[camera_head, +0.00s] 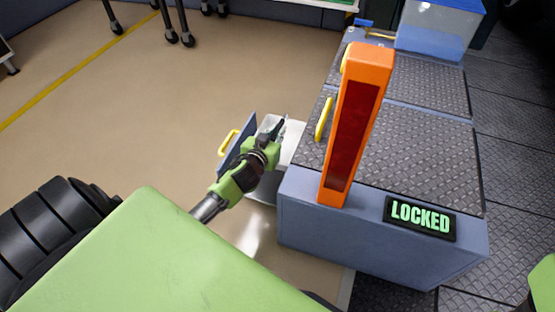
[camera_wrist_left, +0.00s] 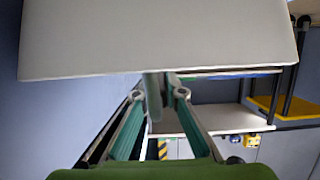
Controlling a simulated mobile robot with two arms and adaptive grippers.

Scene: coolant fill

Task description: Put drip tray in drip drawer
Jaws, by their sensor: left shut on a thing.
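My left gripper (camera_head: 276,130) is at the open drip drawer, over its opening. The drawer's blue front panel (camera_head: 236,148) with a yellow handle (camera_head: 228,142) stands out to the left of the blue-grey cabinet. My left gripper is shut on a thin upright piece, seen between the fingers in the left wrist view (camera_wrist_left: 154,95). This piece meets a pale grey flat plate, which looks like the drip tray (camera_wrist_left: 160,40). In the head view, pale surfaces show around the gripper; I cannot tell tray from drawer inside, nor whether the tray rests on the drawer floor. My right gripper is out of view.
The cabinet (camera_head: 385,228) has tread-plate lids, a sign (camera_head: 420,217) reading LOCKED, and an orange post (camera_head: 356,125) close to the right of the drawer. A yellow handle (camera_head: 324,118) stands on its lid. A clear blue-topped container (camera_head: 435,30) is behind. The floor to the left is open.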

